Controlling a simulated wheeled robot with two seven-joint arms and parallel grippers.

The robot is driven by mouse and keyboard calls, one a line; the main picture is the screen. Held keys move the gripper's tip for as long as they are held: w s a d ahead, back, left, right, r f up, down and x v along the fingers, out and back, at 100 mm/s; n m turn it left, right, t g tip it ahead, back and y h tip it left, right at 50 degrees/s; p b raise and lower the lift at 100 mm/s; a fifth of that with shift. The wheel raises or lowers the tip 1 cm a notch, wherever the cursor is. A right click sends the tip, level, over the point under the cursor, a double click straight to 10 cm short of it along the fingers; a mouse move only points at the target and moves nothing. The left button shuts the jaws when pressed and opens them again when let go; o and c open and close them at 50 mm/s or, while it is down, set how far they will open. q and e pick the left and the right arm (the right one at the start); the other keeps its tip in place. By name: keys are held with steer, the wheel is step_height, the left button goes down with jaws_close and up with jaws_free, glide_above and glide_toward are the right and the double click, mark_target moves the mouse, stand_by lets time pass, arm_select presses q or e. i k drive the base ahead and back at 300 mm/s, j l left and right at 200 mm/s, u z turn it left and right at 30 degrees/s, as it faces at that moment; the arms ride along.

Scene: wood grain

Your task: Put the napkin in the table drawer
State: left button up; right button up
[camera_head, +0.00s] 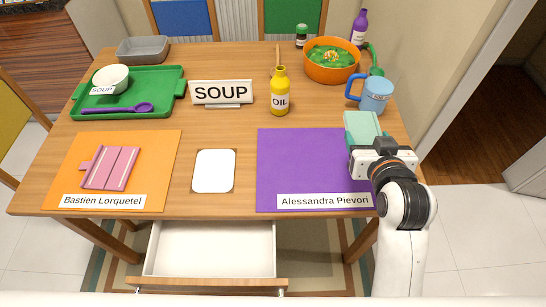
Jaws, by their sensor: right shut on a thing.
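A mint-green folded napkin (362,126) is at the right edge of the purple placemat (295,165). My right gripper (367,147) is shut on its near end; the fingertips are partly hidden by the gripper body. I cannot tell whether the napkin is lifted or still touches the table. A pink folded napkin (110,168) lies on the orange placemat (155,150) at the left. The table drawer (209,248) is pulled open below the front edge, and its visible inside is empty. My left gripper is not in view.
A blue mug (374,94) stands just behind the mint napkin. A white card (214,170) lies between the placemats, above the drawer.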

mark_target(213, 255)
steer(key=u, duration=1.75)
steer(key=k+l+u, duration=0.65)
steer(key=i+l, duration=0.05)
steer(key=l, duration=0.05)
